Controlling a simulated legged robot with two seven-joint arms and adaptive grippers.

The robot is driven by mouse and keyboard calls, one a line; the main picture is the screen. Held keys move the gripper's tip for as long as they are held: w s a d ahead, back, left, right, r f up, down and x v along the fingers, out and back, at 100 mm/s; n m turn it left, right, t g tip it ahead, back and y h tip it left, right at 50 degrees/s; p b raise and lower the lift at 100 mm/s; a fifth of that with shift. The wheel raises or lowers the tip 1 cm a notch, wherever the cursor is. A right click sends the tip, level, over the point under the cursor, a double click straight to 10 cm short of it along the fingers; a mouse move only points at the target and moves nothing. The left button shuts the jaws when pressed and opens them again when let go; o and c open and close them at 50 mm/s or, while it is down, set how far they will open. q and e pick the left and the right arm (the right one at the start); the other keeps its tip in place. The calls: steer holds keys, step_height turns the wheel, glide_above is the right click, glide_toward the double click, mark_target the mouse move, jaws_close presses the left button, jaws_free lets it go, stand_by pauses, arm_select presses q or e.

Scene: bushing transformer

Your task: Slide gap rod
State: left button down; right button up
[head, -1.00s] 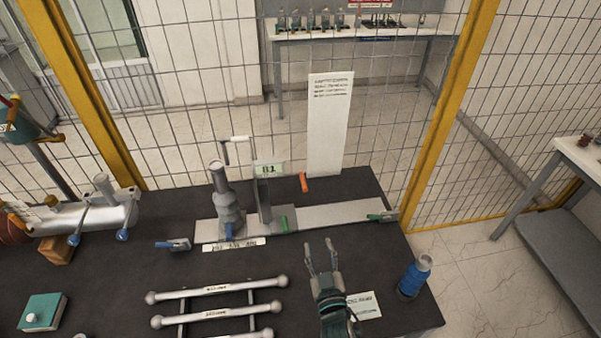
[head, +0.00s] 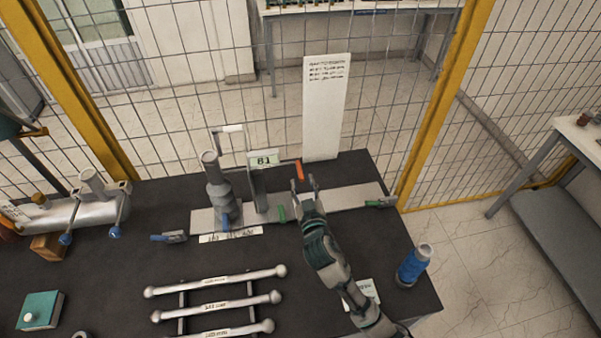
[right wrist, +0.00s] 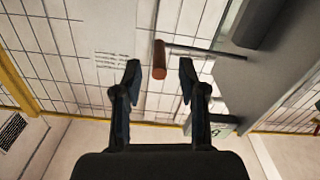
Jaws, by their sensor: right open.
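An orange handle (head: 299,170) shows just beyond my right gripper (head: 306,185) in the head view. In the right wrist view the orange handle (right wrist: 159,60) sits at the end of a thin grey rod (right wrist: 193,50) that runs to a grey plate. The handle appears between the open fingertips of my right gripper (right wrist: 160,72), nearer the left one, with no clear contact. The upright grey plate (head: 258,188) carries a tag reading 81 or B1 and stands on a long pale base rail (head: 345,197). My left gripper is not in view.
A grey stepped bushing (head: 218,190) stands left of the plate. Several blue and green clamps sit along the rail. Ball-ended rods (head: 215,295) lie on a rack in front. A blue bottle-like object (head: 413,265) stands at right. A white sign (head: 325,110) and wire fence are behind.

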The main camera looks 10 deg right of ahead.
steer(key=w, duration=0.4)
steer(key=shift+w, duration=0.15)
jaws_close()
